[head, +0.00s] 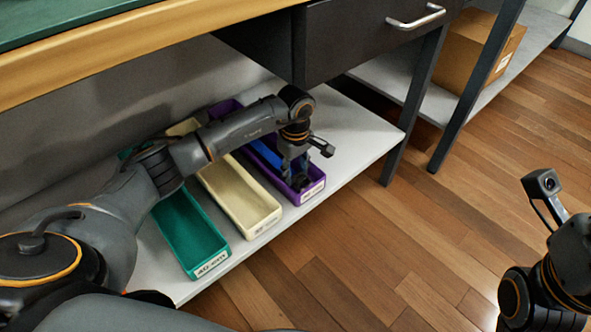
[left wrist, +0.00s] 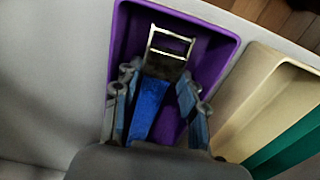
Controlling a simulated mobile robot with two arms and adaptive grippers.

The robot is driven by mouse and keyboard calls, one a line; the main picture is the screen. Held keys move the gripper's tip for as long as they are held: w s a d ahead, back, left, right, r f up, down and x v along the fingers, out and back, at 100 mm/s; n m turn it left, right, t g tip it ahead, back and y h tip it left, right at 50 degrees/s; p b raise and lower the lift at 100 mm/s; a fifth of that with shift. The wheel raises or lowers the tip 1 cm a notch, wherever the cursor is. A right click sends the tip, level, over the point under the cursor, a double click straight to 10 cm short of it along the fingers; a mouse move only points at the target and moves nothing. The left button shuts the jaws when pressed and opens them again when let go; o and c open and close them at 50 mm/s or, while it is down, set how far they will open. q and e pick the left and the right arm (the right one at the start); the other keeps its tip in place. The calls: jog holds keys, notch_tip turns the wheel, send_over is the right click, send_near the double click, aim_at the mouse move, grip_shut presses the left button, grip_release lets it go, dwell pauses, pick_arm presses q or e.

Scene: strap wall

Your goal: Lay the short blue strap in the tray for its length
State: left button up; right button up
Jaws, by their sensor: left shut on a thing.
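A blue strap (left wrist: 148,105) with a metal buckle (left wrist: 170,52) lies between the fingers of my left gripper (left wrist: 160,92) in the left wrist view. The gripper is shut on it. The buckle end sticks out past the fingertips, over the purple tray (left wrist: 222,42). In the head view my left gripper (head: 297,172) points down at the near end of the purple tray (head: 309,190), and some blue shows in the tray behind it. Whether the strap touches the tray floor I cannot tell. My right arm shows at the lower right of the head view, its fingers out of sight.
A cream tray (head: 240,196) and a green tray (head: 190,235) stand left of the purple one on a grey shelf (head: 350,140) under the bench. A drawer (head: 360,38) overhangs it. A bench leg (head: 412,105) stands to the right. A cardboard box (head: 478,50) sits farther right.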

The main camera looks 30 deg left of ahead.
pick_arm(q)
jog(key=o, duration=1.3)
jog(key=shift+o, duration=0.2)
jog(key=shift+r, duration=0.1)
notch_tip(320, 180, up, 7)
jog(key=shift+r, duration=0.2)
